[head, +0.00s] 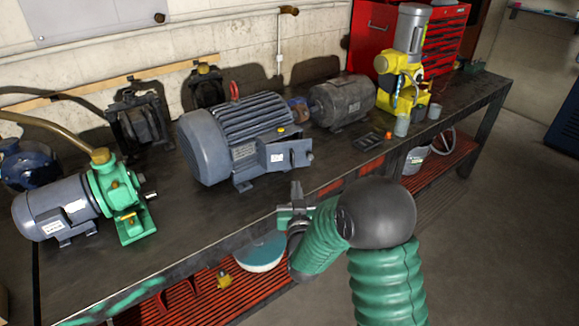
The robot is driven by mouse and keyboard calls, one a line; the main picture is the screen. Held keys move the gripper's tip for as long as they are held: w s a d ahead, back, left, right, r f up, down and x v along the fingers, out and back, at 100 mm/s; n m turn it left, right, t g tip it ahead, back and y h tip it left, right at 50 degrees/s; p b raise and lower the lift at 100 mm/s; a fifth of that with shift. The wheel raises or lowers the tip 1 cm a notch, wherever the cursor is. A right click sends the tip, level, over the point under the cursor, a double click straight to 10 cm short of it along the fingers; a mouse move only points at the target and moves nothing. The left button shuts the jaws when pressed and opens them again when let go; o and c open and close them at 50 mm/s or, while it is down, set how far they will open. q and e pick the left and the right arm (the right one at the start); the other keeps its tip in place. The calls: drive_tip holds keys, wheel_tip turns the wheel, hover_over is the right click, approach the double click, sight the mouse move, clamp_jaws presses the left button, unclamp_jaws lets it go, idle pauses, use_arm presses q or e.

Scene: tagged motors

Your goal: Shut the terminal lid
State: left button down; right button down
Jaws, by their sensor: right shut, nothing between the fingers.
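A large blue-grey finned motor (240,135) with a red lifting eye stands on the dark workbench. Its terminal box (277,158) faces the front right and carries a white label. A flat grey part, which looks like the terminal lid (301,151), stands out at the box's right side; its exact angle is hard to tell. My right gripper (296,187) is shut and empty, just in front of and below the terminal box, near the bench's front edge. It looks apart from the lid. My left gripper is out of view.
A green pump with a grey motor (55,207) stands at the left. A darker motor (342,101) and a yellow machine (402,75) stand to the right. An orange-red slatted shelf (190,305) lies below. Bare bench top lies left of the gripper.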

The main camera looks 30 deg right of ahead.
drive_tip(key=p, duration=0.1)
approach(298, 154)
drive_tip(key=w, duration=0.4)
drive_tip(key=shift+s+f, duration=0.2)
drive_tip(key=w+d+b, duration=0.2)
drive_tip(key=b, duration=0.1)
drive_tip(key=shift+w+d+f, duration=0.1)
drive_tip(key=shift+d+f, duration=0.1)
drive_tip(key=shift+d, duration=0.15)
drive_tip(key=shift+w+d+r, duration=0.1)
drive_tip(key=shift+d+r, duration=0.1)
drive_tip(key=shift+r, duration=0.2)
